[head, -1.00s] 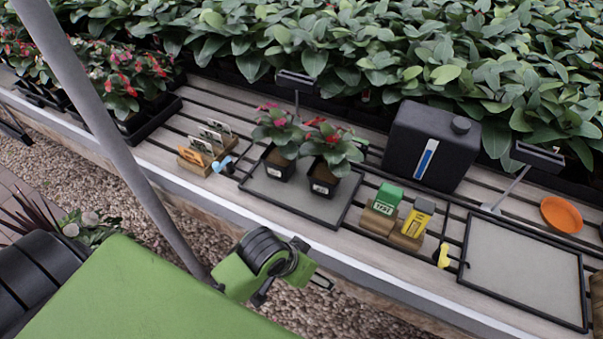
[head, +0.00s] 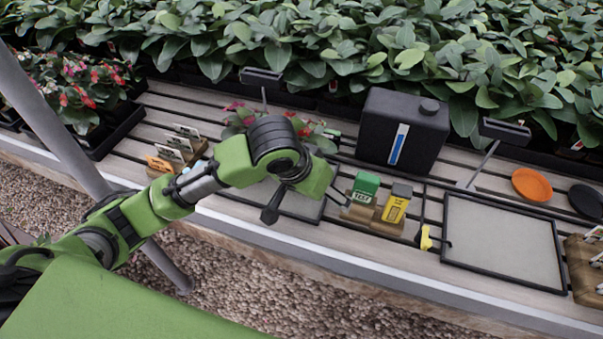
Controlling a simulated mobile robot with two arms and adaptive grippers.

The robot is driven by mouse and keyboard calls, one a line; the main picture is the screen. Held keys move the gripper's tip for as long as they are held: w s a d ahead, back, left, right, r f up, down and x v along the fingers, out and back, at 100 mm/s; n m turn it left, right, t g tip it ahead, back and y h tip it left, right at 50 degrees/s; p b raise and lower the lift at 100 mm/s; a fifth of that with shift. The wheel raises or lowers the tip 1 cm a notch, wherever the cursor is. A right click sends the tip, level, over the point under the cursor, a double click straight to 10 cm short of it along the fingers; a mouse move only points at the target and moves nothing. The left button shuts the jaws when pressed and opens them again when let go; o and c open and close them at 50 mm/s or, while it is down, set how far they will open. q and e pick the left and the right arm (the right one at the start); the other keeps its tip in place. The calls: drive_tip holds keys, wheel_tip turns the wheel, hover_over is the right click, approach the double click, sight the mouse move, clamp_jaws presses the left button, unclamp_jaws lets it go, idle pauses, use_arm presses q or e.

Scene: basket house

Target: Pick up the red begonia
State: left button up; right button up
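The red begonia (head: 326,138) is on the slatted bench. Only some of its red flowers and leaves show in the head view; its pot is hidden behind my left arm. A pink-flowered plant (head: 234,118) stands to its left, also mostly covered. My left gripper (head: 300,203) is in front of these plants, at the grey tray. Dark parts stick out on both sides of its green body, but its fingers are not clear, and contact with a pot cannot be seen. My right gripper is not in view.
Green and yellow boxes (head: 366,187) stand right of the gripper on a wooden holder. Behind is a black canister (head: 403,133). Label cards (head: 178,145) stand left. An empty framed tray (head: 502,240) and orange saucer (head: 532,184) are further right. Dense foliage lines the back.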

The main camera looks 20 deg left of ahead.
use_arm(q)
drive_tip(key=w+a+r+n+y, duration=0.3)
drive_tip(key=w+a+r, duration=0.2)
drive_tip(key=a+r, duration=0.3)
drive_tip(key=shift+d+x, duration=0.2)
drive_tip(key=shift+x, duration=3.35)
drive_tip(key=shift+d+x, duration=0.2)
drive_tip(key=shift+x, duration=3.35)
drive_tip(key=shift+w+r, duration=0.1)
drive_tip(key=shift+r, duration=0.05)
drive_tip(key=c, duration=1.4)
